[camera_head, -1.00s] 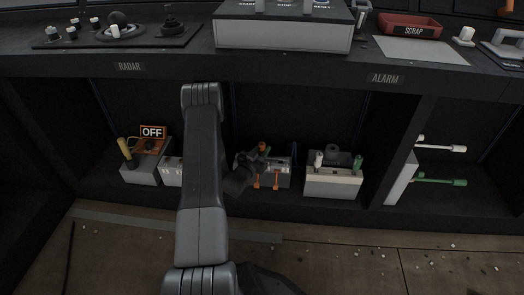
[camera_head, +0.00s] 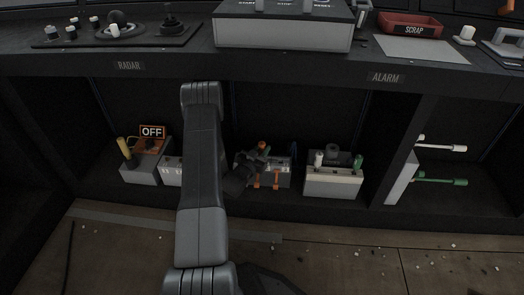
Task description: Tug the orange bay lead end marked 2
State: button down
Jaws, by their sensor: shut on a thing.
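An orange lead end (camera_head: 262,145) stands at the grey terminal box (camera_head: 284,178) in the middle bay under the console. My gripper (camera_head: 256,156) is at the box's upper left, beside this orange end, and is shut on it as far as I can see. The fingertips are small and dark, so the exact grip is unclear. A mark 2 cannot be read. My arm hides the left part of this box and its neighbour.
An OFF sign (camera_head: 152,132) stands on a box with a yellow handle at left. A pale box (camera_head: 333,183) with white and green ends stands right. Green and white rods (camera_head: 440,181) stick out farther right. The console edge overhangs the bay.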

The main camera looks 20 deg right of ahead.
dwell(0.3)
jog(key=c, duration=1.1)
grip_release()
jog(key=p+v, duration=0.3)
jog(key=v, duration=1)
jog(key=shift+s+a, duration=0.25)
jog(key=shift+a, duration=0.1)
